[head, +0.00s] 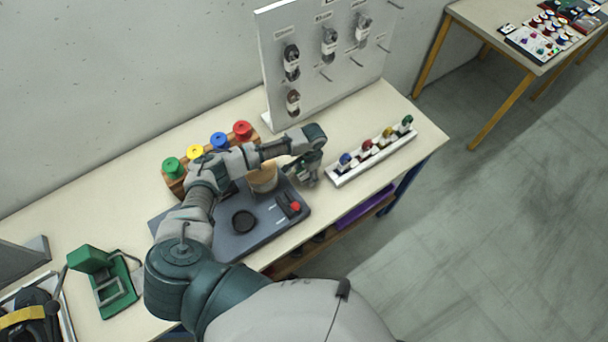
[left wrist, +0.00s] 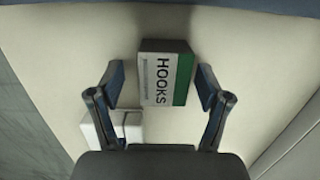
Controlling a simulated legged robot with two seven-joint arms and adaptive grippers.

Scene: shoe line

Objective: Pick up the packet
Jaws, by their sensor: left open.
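The packet (left wrist: 165,78) is a small box with a white face reading "HOOKS", a green band and dark sides. It lies on the pale bench top in the left wrist view. My left gripper (left wrist: 160,88) is open, with one finger on each side of the packet and a gap to each. In the head view my left gripper (head: 309,178) hangs low over the bench, beside the left end of the white spool tray. I cannot make out the packet in the head view; the gripper and arm seem to cover it. My right gripper is not in view.
A white tray (head: 345,181) with several coloured spools lies right of the gripper. A grey board (head: 262,232) with a black disc and red button lies to its left. A pegboard (head: 330,88) stands behind. A white block (left wrist: 125,128) is near the left finger.

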